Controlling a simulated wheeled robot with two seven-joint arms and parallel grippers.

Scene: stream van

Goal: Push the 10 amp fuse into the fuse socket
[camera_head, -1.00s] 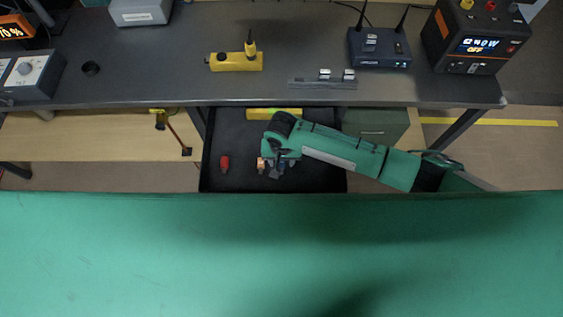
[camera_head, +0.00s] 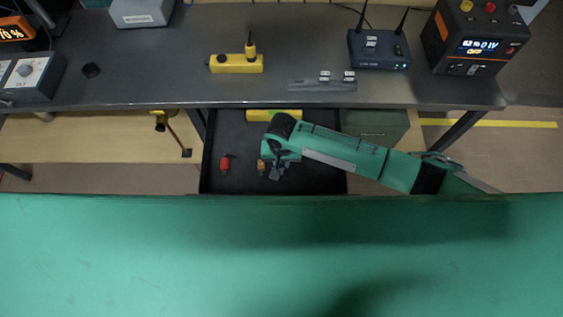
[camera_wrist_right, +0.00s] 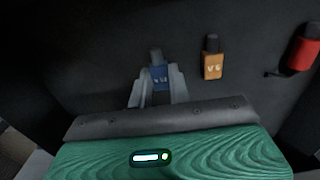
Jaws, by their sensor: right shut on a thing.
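My right gripper (camera_head: 277,173) reaches down into a black drawer (camera_head: 240,184) under the bench. In the right wrist view its fingers (camera_wrist_right: 156,88) are shut on a small blue piece (camera_wrist_right: 158,76) with a dark end and a pale label. The piece still appears to be down in the drawer. An orange piece (camera_wrist_right: 212,64) of the same kind and a red one (camera_wrist_right: 303,52) lie to its right. In the head view I see the red piece (camera_head: 225,164) and the orange piece (camera_head: 261,167). I cannot read any amp rating or pick out the fuse socket. My left gripper is not in view.
The bench above the drawer holds a yellow block (camera_head: 236,63), a grey strip (camera_head: 310,84) with white pieces, a dark blue box (camera_head: 378,50) with antennas, and a power supply (camera_head: 476,40). A yellow item (camera_head: 274,115) lies at the drawer's back.

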